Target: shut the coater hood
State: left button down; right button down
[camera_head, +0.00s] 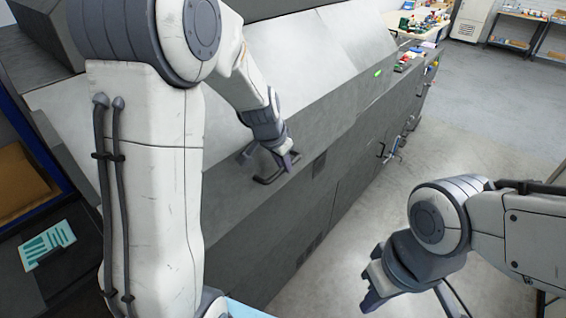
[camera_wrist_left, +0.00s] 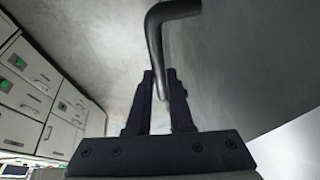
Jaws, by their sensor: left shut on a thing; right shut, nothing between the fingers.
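The coater hood (camera_head: 300,70) is the large grey sloping cover of the long machine in the middle of the head view. A black bar handle (camera_head: 268,180) sits at its front edge; the bar also shows in the left wrist view (camera_wrist_left: 168,12). My left gripper (camera_head: 284,160) is shut on this handle. In the left wrist view its fingers (camera_wrist_left: 165,85) close on the bar's lower part. I cannot tell how far the hood stands open. My right gripper (camera_head: 371,287) is shut and empty, apart from the machine over the floor at the lower right.
A green light (camera_head: 378,72) glows on the machine's front. Small coloured items (camera_head: 408,60) lie at its far end. A cluttered table (camera_head: 415,32) and shelves (camera_head: 518,30) stand behind. The floor (camera_head: 480,120) to the right is clear. A teal card (camera_head: 47,243) lies at the left.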

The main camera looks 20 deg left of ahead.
pick_arm(q)
jog(key=a+f+b, duration=0.1)
jog(key=b, duration=0.1)
jog(key=w+a+f+b, duration=0.1)
jog(key=a+f+b, duration=0.1)
jog(key=shift+f+b, duration=0.2)
jog(key=shift+b, duration=0.15)
jog(key=shift+w+a, duration=0.1)
jog(key=shift+a, duration=0.05)
jog(key=shift+r, duration=0.1)
jog(key=c, duration=1)
grip_release()
jog(key=shift+o, duration=1)
